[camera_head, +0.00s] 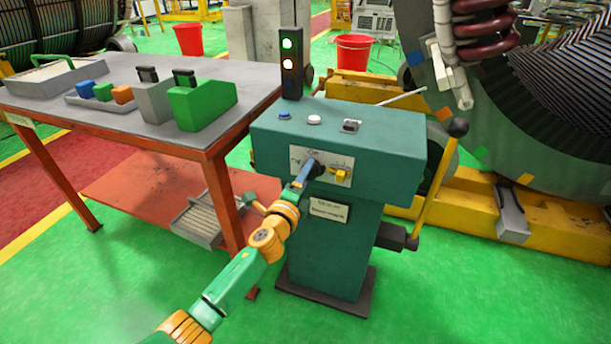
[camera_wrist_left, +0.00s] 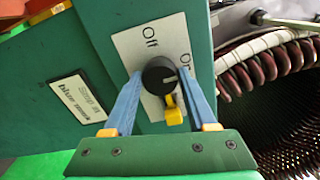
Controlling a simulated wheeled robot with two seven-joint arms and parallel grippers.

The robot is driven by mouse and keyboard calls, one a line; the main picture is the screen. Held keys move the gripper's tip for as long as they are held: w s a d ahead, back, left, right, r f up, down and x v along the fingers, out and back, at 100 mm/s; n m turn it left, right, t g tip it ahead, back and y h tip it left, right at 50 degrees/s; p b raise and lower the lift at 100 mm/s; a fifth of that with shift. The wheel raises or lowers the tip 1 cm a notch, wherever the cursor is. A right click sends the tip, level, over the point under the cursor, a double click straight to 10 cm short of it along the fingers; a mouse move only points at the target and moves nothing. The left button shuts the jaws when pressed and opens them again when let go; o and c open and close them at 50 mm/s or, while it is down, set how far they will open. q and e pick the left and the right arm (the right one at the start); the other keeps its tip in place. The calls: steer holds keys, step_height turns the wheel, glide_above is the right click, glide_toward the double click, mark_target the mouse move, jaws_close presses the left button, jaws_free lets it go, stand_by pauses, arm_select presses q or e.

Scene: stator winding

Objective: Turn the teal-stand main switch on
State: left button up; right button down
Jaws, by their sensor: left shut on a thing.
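The teal stand (camera_head: 340,148) stands in the middle of the head view. Its main switch is a round black knob on a white plate (camera_head: 300,153), marked "Off" and "On" in the left wrist view. My left gripper (camera_head: 312,168) reaches the plate from the lower left. In the left wrist view its blue fingers are on both sides of the black knob (camera_wrist_left: 158,74), shut on it. A small pale mark shows on the knob's right side, toward "On". A yellow piece (camera_wrist_left: 174,110) sticks out just below the knob there. My right gripper is not in view.
A grey table (camera_head: 120,122) with boxes is at the left; a large coil machine is at the right.

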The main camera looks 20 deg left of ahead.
arm_select(q)
steer(key=shift+m, duration=0.3)
steer(key=o, duration=1.4)
steer(key=shift+c, duration=0.2)
steer(key=shift+s, duration=0.1)
steer(key=s+p, duration=0.1)
steer(key=s, duration=0.6)
steer(key=shift+p, duration=0.3)
steer(key=shift+a, duration=0.15)
